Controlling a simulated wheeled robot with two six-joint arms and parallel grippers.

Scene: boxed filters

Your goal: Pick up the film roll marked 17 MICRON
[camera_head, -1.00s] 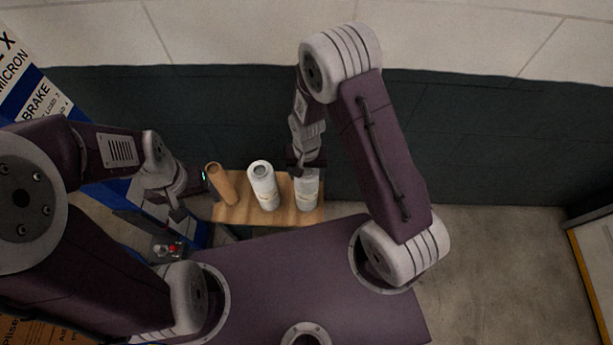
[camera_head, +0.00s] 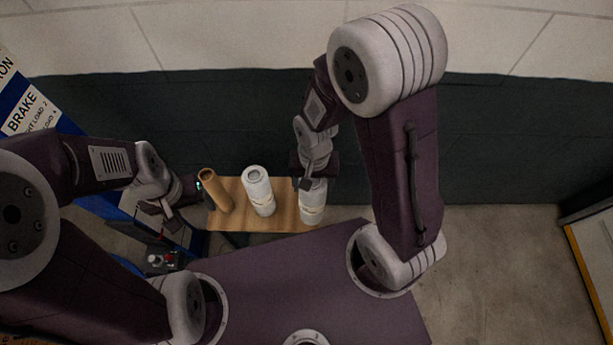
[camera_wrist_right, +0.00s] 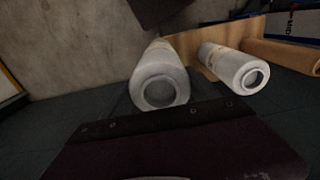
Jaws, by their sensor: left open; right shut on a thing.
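A white film roll (camera_head: 313,207) stands roughly upright at the right end of the wooden table, with my right gripper (camera_head: 312,182) shut on its upper part. In the right wrist view the held roll (camera_wrist_right: 160,82) shows its round open end between the dark jaws. I cannot tell whether its base is clear of the table. A second white roll (camera_head: 259,192) stands to its left, also in the right wrist view (camera_wrist_right: 232,68). No marking is readable on either roll. My left gripper (camera_head: 187,204) is open and empty, left of the table.
A brown cardboard tube (camera_head: 216,190) stands at the left of the small wooden table (camera_head: 236,221). A blue and white lettered box (camera_head: 30,110) is at far left. A dark wall is behind. Bare floor (camera_head: 500,270) lies to the right.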

